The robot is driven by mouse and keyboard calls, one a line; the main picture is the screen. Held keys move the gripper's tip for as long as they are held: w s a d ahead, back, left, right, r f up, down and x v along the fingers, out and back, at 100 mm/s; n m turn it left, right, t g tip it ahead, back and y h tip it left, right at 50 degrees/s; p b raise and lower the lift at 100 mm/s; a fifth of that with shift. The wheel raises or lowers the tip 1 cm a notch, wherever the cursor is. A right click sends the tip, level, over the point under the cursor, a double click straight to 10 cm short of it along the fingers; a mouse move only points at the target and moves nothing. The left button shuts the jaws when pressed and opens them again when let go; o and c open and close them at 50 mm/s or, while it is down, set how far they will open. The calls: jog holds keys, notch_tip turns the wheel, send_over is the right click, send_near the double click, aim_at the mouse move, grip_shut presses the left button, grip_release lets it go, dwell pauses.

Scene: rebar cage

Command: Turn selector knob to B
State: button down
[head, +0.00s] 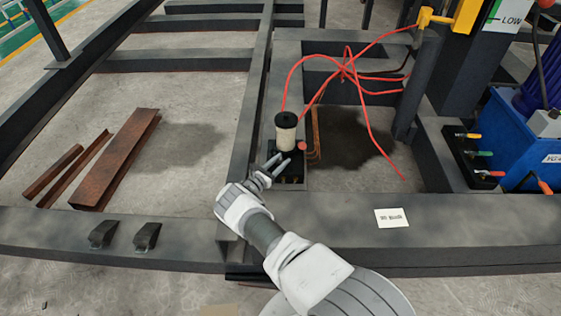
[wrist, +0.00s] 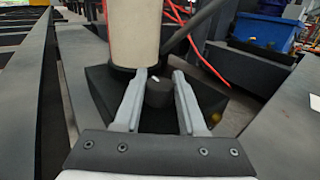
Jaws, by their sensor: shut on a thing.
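My gripper (head: 277,164) reaches a small black unit (head: 291,178) on the dark steel frame. In the wrist view, the dark round selector knob (wrist: 159,95) sits between the two grey fingertips (wrist: 159,78), which are shut on it. A small white mark shows on top of the knob, toward its far side. No letter B or other position label can be read. A cream cylinder with a black cap (head: 287,134) stands upright on the unit just behind the fingers; it also shows in the wrist view (wrist: 126,35). My fingers hide the knob in the head view.
Red hoses (head: 345,70) loop above the unit to a yellow fitting (head: 455,18). Rusty steel channels (head: 117,160) lie on the floor at left. A white label (head: 392,219) lies on the front beam.

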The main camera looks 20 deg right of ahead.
dwell(0.4)
jog(key=shift+c, duration=2.4)
grip_release()
jog(key=shift+a, duration=0.1)
jog(key=p+v, duration=0.3)
jog(key=v, duration=1.4)
jog(key=shift+a, duration=0.1)
